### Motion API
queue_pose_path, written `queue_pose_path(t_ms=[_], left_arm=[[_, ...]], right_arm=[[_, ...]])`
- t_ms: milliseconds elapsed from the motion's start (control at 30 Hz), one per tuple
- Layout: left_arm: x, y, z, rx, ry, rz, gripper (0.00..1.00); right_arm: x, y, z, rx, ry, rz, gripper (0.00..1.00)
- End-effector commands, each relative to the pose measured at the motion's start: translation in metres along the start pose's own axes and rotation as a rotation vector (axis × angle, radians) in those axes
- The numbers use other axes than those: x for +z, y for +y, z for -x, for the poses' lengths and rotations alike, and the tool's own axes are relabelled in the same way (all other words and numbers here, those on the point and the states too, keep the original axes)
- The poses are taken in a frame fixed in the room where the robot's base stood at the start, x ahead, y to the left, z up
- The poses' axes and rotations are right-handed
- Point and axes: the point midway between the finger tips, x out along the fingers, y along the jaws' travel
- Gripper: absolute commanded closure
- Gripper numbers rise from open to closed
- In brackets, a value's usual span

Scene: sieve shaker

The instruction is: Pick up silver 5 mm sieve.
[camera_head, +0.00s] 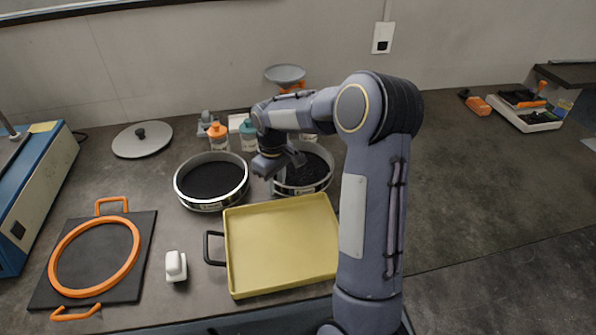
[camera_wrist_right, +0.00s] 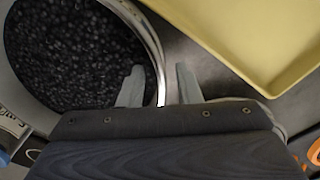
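A round silver-rimmed sieve (camera_head: 315,182) with coarse black grains stands on the bench behind the yellow tray; it fills the left of the right wrist view (camera_wrist_right: 72,50). A second silver-rimmed sieve (camera_head: 211,181) with a dark inside stands to its left. Labels on the rims are too small to read, so I cannot confirm which is 5 mm. My right gripper (camera_head: 281,167) is at the near-left rim of the right-hand sieve. In the wrist view its two fingers (camera_wrist_right: 158,84) are apart, one inside and one outside the rim. My left gripper is not in view.
The yellow tray (camera_head: 282,248) stands close in front of the sieves. A black plate with an orange ring (camera_head: 128,262) and a white object (camera_head: 176,266) lie left. The bench at right is mostly clear.

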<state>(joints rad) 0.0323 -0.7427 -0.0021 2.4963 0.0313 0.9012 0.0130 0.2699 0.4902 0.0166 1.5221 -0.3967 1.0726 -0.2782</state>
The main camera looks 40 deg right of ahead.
Motion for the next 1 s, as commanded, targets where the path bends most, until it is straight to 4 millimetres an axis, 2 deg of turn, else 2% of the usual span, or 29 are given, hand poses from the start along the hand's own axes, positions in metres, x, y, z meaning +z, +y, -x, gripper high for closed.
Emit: queue_pose_path(t_ms=[267, 533, 1000], left_arm=[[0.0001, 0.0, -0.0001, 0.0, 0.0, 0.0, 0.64], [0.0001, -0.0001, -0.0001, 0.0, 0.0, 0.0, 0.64], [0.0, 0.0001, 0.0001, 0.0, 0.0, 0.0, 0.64]], right_arm=[[0.0, 0.0, -0.0051, 0.0, 0.001, 0.0, 0.69], [-0.0001, 0.0, -0.0048, 0.0, 0.001, 0.0, 1.0], [-0.0005, 0.0003, -0.0016, 0.002, 0.003, 0.0, 1.0]])
